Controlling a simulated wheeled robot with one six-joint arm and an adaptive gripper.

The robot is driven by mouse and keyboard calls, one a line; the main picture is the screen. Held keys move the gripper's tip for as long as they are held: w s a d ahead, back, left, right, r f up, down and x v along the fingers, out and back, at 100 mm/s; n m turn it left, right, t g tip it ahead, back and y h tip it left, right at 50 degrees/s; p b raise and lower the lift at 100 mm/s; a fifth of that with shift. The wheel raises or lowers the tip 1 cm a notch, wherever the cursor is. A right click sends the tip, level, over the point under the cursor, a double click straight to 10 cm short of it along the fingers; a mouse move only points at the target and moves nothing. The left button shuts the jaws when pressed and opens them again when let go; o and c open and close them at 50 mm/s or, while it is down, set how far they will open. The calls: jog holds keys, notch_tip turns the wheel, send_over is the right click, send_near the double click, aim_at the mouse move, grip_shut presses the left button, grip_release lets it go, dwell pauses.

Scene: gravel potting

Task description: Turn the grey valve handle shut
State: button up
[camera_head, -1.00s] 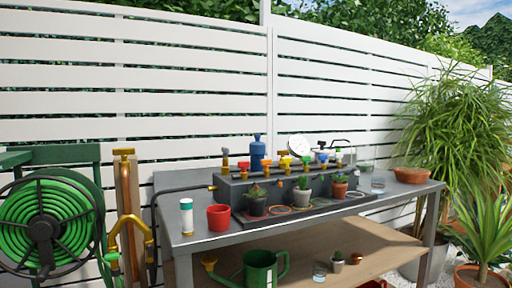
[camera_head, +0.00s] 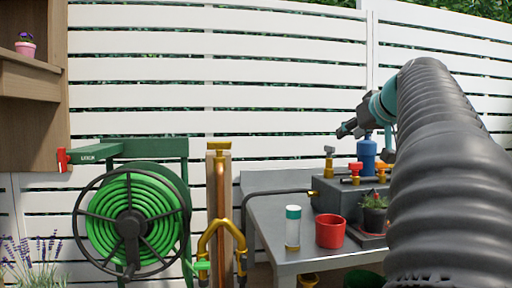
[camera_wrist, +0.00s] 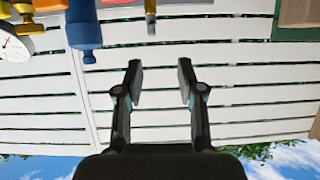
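The grey valve handle (camera_head: 329,150) sits on a brass valve at the left end of the grey manifold box (camera_head: 330,195). In the wrist view, which is upside down, a brass valve with a greyish tip (camera_wrist: 151,20) shows at the top edge, beyond my fingertips. My gripper (camera_wrist: 160,82) is open and empty, its two fingers apart with only the white fence behind them. In the head view my gripper (camera_head: 347,130) is above and slightly right of the grey handle, apart from it. My arm hides the right part of the manifold.
A blue canister (camera_head: 367,152) and a red valve handle (camera_head: 355,167) stand close to the right of the grey handle. A hose reel (camera_head: 131,222) is left.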

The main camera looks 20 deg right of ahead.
aim_at(329, 152)
jog(key=x, duration=0.4)
jog(key=d+x, duration=0.1)
jog(key=x, duration=0.4)
jog(key=r+x, duration=0.1)
jog(key=x, duration=0.3)
jog(key=shift+w+d+f+p, duration=0.15)
jog(key=shift+w+d+p, duration=0.1)
jog(key=shift+d+p, duration=0.05)
grip_shut()
